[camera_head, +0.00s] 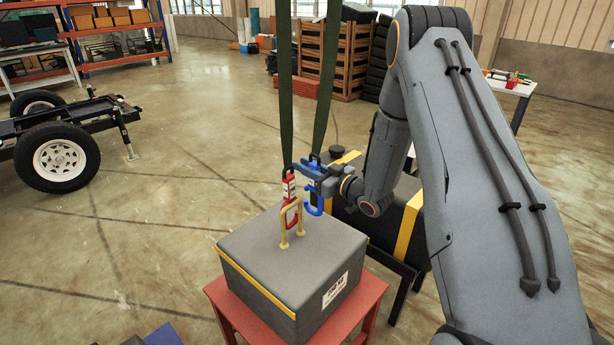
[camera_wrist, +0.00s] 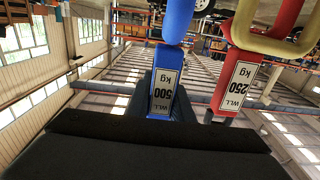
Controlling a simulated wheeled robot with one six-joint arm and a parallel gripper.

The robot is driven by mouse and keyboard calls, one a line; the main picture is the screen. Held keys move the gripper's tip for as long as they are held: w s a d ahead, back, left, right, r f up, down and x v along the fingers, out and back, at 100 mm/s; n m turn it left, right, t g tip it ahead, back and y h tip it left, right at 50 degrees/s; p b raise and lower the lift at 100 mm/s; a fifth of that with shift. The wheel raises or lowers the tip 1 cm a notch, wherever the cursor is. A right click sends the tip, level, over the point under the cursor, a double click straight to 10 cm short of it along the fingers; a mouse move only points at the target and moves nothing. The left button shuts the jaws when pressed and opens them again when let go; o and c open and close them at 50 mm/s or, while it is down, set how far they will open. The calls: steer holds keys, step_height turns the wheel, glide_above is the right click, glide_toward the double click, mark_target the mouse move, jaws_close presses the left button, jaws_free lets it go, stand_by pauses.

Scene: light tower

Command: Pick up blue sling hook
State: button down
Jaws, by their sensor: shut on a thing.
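The blue sling hook (camera_head: 315,207) hangs at the lower end of a green strap, above the grey block. In the wrist view the blue hook (camera_wrist: 163,85) carries a "WLL 500 kg" label and stands upside down in the picture. My gripper (camera_head: 318,178) is shut on the upper part of the blue hook, coming in from the right. The fingers partly hide the hook's body.
The grey block (camera_head: 270,250) with the yellow handle sits on a red stand (camera_head: 355,320). A black case with yellow bands (camera_head: 408,225) stands behind at right. Two green straps (camera_head: 286,90) hang from above. A wheeled chassis (camera_head: 62,150) stands far left; floor between is clear.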

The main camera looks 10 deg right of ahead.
step_height(320, 180, up, 9)
steer(key=b, duration=0.1)
steer(key=shift+r+b, duration=0.2)
steer(key=shift+b, duration=0.1)
